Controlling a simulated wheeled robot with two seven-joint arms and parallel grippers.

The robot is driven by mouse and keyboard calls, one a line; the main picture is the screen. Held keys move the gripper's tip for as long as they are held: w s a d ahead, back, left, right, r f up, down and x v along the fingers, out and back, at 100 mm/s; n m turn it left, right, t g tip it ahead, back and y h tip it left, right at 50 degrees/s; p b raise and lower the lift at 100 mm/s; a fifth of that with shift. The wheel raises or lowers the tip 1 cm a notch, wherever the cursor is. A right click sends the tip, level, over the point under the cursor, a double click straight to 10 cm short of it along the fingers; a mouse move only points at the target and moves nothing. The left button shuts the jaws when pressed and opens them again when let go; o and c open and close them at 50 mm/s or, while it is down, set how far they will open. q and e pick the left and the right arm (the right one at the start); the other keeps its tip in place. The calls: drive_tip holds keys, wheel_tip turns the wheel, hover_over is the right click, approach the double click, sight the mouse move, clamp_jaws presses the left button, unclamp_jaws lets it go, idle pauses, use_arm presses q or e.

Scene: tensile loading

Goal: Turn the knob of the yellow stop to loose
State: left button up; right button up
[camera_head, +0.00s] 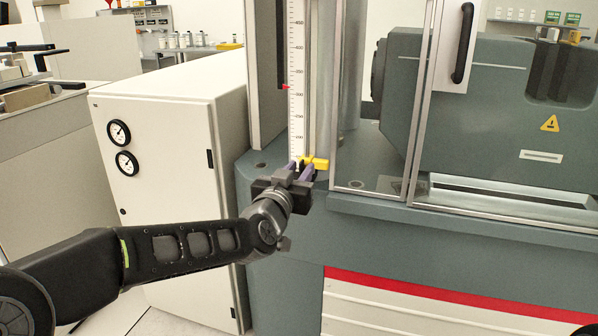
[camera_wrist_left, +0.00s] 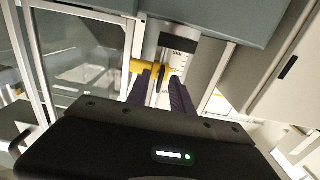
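The yellow stop (camera_head: 318,162) sits low on the white vertical scale (camera_head: 297,75) of the grey machine. In the left wrist view the yellow stop (camera_wrist_left: 138,67) spans the scale, with its small knob (camera_wrist_left: 160,70) between my fingertips. My left gripper (camera_head: 300,170) has purple fingers and reaches up to the stop from the front. In the left wrist view the fingers of the left gripper (camera_wrist_left: 160,79) stand apart on either side of the knob. Whether they touch it is hard to tell. The fingers partly hide the stop. My right gripper is in neither view.
A clear guard door with a black handle (camera_head: 463,43) stands right of the scale. A small red marker (camera_head: 285,87) is higher on the scale. A white cabinet (camera_head: 165,150) with two gauges stands at the left. The machine's grey ledge (camera_head: 400,212) runs below the stop.

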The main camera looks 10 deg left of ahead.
use_arm(q)
clamp_jaws()
idle(0.6)
